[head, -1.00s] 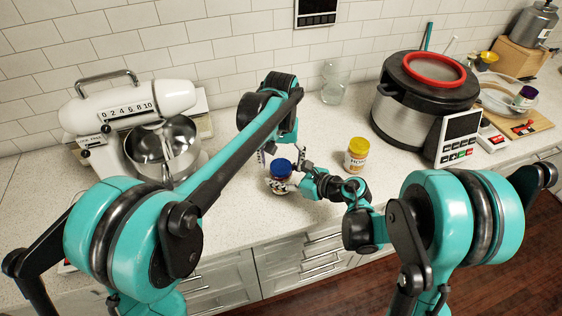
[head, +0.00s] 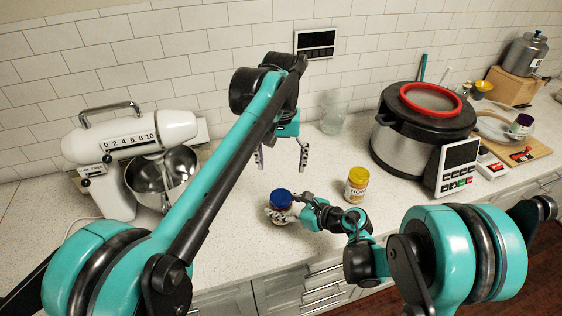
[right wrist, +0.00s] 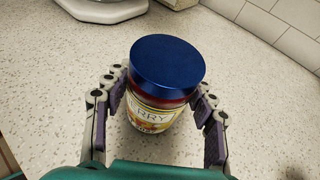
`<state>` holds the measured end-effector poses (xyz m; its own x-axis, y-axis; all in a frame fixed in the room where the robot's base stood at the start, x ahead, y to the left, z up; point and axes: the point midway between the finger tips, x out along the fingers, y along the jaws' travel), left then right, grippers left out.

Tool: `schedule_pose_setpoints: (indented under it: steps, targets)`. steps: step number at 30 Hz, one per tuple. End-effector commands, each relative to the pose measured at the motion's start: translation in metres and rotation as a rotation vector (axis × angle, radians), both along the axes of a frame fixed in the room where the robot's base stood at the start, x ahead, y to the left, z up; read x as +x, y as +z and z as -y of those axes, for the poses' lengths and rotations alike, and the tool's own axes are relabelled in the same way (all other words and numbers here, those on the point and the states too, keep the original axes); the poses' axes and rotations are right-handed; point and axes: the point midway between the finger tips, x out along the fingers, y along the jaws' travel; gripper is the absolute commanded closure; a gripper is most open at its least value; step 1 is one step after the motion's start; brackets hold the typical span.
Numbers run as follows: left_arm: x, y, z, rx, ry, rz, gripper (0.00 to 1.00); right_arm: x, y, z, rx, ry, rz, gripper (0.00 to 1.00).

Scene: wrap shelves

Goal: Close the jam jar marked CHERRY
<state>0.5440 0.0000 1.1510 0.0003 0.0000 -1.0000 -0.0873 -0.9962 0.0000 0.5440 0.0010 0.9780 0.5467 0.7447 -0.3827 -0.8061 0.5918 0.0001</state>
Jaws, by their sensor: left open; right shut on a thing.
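The jam jar (right wrist: 153,118) shows "RRY" on its label in the right wrist view, the rest of the word turned out of sight. Its blue lid (right wrist: 167,66) sits on top, with a dark red band of jar below the rim; I cannot tell how tight it is. In the head view the blue lid (head: 281,197) tops the jar on the counter. My right gripper (head: 284,214) is shut on the jar's body, a finger on each side. My left gripper (head: 281,162) is open and empty, pointing down above and behind the jar.
A yellow-lidded jar (head: 356,185) stands right of the cherry jar. A stand mixer (head: 135,140) is at the left, a large cooker (head: 425,120) at the right. A clear glass vessel (head: 333,115) stands at the back. The counter's front edge is close.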

Motion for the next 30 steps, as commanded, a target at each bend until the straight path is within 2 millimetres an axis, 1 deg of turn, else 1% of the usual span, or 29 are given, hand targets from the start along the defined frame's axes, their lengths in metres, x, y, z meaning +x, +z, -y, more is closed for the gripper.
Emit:
schedule_pose_setpoints:
  steps: [9, 10, 12, 23, 26, 30]
  targets:
    - [0.000, 0.003, 0.000, 0.000, 0.000, 0.000, 0.21, 0.000, 0.000, 0.000, 0.000, 0.000, 0.000, 1.00]
    - [0.000, 0.003, 0.000, 0.000, 0.000, 0.000, 0.21, 0.000, 0.000, 0.000, 0.000, 0.000, 0.000, 0.36]
    - [0.000, 0.003, 0.000, 0.000, 0.000, 0.000, 0.21, 0.000, 0.000, 0.000, 0.000, 0.000, 0.000, 0.20]
    - [0.000, 0.003, 0.000, 0.000, 0.000, 0.000, 0.21, -0.001, 0.001, 0.002, 0.000, 0.000, 0.000, 0.20]
    - [0.000, 0.003, 0.000, 0.000, 0.000, 0.000, 0.21, -0.006, 0.005, 0.009, 0.001, -0.003, -0.001, 0.20]
    - [0.000, 0.003, 0.000, 0.000, 0.000, 0.000, 0.21, -0.020, 0.015, 0.029, 0.001, -0.006, 0.000, 0.20]
